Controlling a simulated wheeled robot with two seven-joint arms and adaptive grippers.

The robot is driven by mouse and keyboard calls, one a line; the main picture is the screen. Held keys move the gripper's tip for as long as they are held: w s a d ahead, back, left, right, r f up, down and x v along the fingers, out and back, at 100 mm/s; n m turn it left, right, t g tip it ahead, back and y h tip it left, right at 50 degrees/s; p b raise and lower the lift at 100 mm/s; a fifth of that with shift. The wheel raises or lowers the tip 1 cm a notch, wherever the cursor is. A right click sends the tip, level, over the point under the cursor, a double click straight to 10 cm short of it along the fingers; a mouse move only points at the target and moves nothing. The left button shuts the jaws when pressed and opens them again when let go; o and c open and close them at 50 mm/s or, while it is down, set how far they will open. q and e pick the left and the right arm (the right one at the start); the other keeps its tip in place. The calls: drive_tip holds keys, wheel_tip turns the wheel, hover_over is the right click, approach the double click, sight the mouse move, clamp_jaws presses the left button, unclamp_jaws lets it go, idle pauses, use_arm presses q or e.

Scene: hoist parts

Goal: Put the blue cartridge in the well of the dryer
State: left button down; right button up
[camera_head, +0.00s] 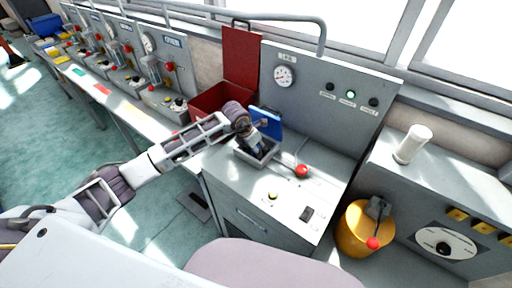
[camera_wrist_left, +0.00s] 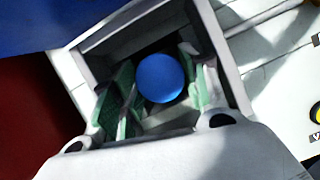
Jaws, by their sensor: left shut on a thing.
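The blue cartridge (camera_wrist_left: 160,78) shows in the left wrist view as a round blue end between the green-padded fingers of my left gripper (camera_wrist_left: 163,90). The gripper is shut on it. Grey walls of the dryer's square well (camera_wrist_left: 238,75) surround the fingers and the cartridge. Whether the cartridge touches the well's floor cannot be told. In the head view my left gripper (camera_head: 259,147) reaches down into the well (camera_head: 243,155), and the cartridge is hidden there. The well's blue lid (camera_head: 267,120) stands open behind it. My right gripper is not in view.
An open red box (camera_head: 222,98) stands behind and left of the well. A red knob (camera_head: 302,171) is to its right on the bench. A gauge panel (camera_head: 320,95) rises behind. A white cylinder (camera_head: 412,144) and a yellow bucket (camera_head: 357,232) are at right.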

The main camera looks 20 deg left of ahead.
use_arm(q)
drive_tip(key=shift+f, duration=0.1)
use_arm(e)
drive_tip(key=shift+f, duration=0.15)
use_arm(q)
drive_tip(key=c, duration=1)
unclamp_jaws()
drive_tip(key=shift+c, duration=0.2)
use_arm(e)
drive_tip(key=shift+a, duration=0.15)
use_arm(q)
drive_tip(key=shift+v, duration=0.8)
drive_tip(key=b+v, duration=0.1)
drive_tip(key=v, duration=0.9)
drive_tip(key=shift+r+b, duration=0.3)
drive_tip(key=shift+r, duration=0.05)
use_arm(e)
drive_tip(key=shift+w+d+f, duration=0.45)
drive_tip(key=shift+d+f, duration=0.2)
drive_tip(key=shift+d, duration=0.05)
use_arm(q)
drive_tip(key=shift+s, duration=0.15)
